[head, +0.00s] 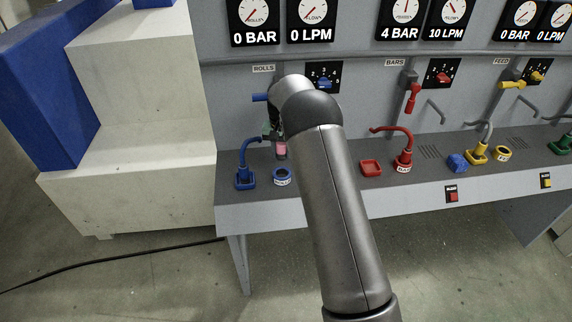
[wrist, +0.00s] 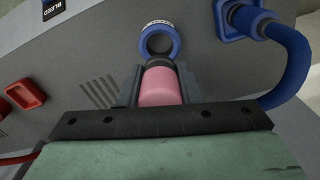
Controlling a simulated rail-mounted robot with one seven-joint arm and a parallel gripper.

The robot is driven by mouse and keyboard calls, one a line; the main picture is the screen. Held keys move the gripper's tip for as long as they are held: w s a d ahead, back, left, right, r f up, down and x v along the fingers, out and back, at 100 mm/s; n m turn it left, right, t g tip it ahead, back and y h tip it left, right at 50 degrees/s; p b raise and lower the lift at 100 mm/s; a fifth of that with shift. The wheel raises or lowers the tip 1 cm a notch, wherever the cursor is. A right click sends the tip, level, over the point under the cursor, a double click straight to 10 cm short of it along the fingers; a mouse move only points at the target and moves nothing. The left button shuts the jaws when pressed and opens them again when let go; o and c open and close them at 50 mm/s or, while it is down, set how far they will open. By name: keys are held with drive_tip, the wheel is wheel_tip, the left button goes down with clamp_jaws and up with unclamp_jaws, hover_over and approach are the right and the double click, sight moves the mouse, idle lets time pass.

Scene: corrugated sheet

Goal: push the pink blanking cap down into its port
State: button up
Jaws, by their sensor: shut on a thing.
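The pink blanking cap (wrist: 160,86) is held between the two fingers of my gripper (wrist: 158,88) in the wrist view. Its dark end points toward a round blue-rimmed port (wrist: 173,33). In the wrist view the dark end overlaps the near edge of the port's ring; I cannot tell whether they touch. In the head view the cap (head: 281,149) shows just above the blue port (head: 283,177), apart from it. My arm hides most of the gripper in the head view.
A blue hose (head: 248,150) ends in a square blue socket left of the port. A red square socket (head: 371,168) and a red hose (head: 403,140) lie to the right. The bench's front edge is close below. A blue lever (head: 260,97) sticks out above.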

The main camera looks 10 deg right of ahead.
idle(0.4)
drive_tip(key=shift+f+b, duration=1.95)
drive_tip(key=shift+f, duration=0.95)
drive_tip(key=shift+f+b, duration=0.85)
drive_tip(key=shift+b, duration=0.1)
drive_tip(key=shift+r, duration=0.2)
drive_tip(key=shift+r, duration=0.3)
drive_tip(key=shift+f+b, duration=0.35)
drive_tip(key=shift+f, duration=0.15)
idle(1.8)
drive_tip(key=shift+r, duration=0.1)
drive_tip(key=shift+r, duration=0.4)
idle(0.5)
